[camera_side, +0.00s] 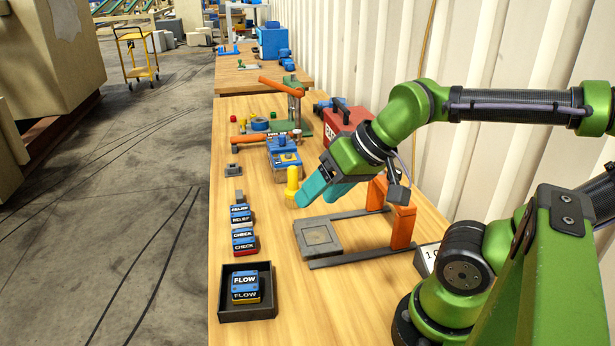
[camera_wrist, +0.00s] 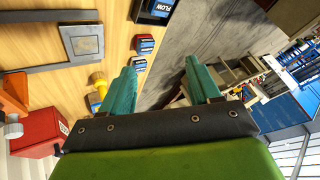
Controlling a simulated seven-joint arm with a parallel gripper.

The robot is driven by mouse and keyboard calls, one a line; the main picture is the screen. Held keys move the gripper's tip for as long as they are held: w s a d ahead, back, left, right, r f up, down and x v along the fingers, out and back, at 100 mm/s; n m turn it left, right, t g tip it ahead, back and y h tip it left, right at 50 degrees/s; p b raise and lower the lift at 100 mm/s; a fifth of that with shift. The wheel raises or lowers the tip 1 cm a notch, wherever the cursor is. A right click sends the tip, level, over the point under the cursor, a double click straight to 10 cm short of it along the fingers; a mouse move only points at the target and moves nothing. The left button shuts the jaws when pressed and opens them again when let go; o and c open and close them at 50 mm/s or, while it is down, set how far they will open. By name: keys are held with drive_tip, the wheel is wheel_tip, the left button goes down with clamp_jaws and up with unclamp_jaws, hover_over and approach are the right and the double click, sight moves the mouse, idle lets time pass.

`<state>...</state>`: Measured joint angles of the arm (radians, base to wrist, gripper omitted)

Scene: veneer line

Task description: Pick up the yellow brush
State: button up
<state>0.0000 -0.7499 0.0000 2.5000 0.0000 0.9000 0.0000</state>
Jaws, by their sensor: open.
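The yellow brush (camera_side: 291,182) stands upright on the wooden table, just left of my fingertips in the side view. In the wrist view the yellow brush (camera_wrist: 99,79) lies left of my left finger, outside the gap between the fingers, and is partly hidden by that finger. My gripper (camera_side: 314,194) has teal fingers angled down toward the table. In the wrist view my gripper (camera_wrist: 160,66) is open, with nothing between its fingers. I cannot tell whether a finger touches the brush.
A blue box (camera_side: 284,152) sits behind the brush. An orange post frame (camera_side: 403,219) with a grey plate (camera_side: 318,237) stands to the front right. Labelled blocks (camera_side: 241,217) line the left edge, with a black tray (camera_side: 231,305) in front. A red toolbox (camera_side: 338,124) stands behind my gripper.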

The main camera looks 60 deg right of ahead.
drive_tip(key=n+g+h, duration=0.2)
drive_tip(key=n+g, duration=0.1)
drive_tip(key=g, duration=0.3)
hover_over(292, 177)
drive_tip(key=s+d, duration=0.1)
drive_tip(key=shift+f, duration=1.35)
drive_tip(key=shift+t, duration=0.3)
drive_tip(key=f, duration=0.5)
drive_tip(key=w+f, duration=0.1)
drive_tip(key=f, duration=0.4)
drive_tip(key=w+f, duration=0.1)
drive_tip(key=f, duration=0.4)
drive_tip(key=shift+d+f, duration=0.2)
drive_tip(key=shift+f, duration=0.15)
drive_tip(key=shift+c, duration=0.2)
drive_tip(key=c, duration=1.1)
